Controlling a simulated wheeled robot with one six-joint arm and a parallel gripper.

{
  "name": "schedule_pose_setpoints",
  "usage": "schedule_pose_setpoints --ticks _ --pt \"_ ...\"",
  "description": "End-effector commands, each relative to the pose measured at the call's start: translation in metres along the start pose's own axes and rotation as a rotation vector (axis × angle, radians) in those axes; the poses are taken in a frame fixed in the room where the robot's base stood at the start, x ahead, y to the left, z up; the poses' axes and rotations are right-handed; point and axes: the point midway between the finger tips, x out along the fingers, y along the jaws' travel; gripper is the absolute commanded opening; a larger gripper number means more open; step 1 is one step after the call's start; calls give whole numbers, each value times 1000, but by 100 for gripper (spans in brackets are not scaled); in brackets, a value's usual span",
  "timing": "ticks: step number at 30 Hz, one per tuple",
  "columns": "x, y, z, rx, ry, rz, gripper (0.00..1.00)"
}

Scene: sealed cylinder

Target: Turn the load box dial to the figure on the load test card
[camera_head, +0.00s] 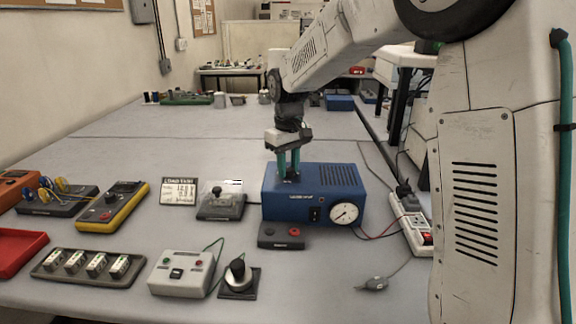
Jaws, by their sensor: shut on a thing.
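The load test card (180,191) lies on the bench left of centre. Its heading reads "LOAD TEST", with figures below too small to read surely. A blue box (345,180) stands at the centre, with a round white gauge (344,214) and a black switch on its front. Its small label is not legible. My gripper (289,172) points down over the left part of the box's top. Its green fingers are shut on a small dark knob there, mostly hidden by them. The knob's pointer and scale cannot be made out.
A grey device with a black knob (216,201) sits left of the blue box.

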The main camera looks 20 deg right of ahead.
Motion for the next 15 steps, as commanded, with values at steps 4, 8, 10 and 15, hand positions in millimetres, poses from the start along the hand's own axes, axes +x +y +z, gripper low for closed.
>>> schedule_pose_setpoints --ticks 4,8,10,15 --pt "0 0 0 -85 0 0 6" --pt "0 0 0 -139 0 0 6" --pt "0 0 0 -160 0 0 6" --pt "0 0 0 -190 -1 0 6"
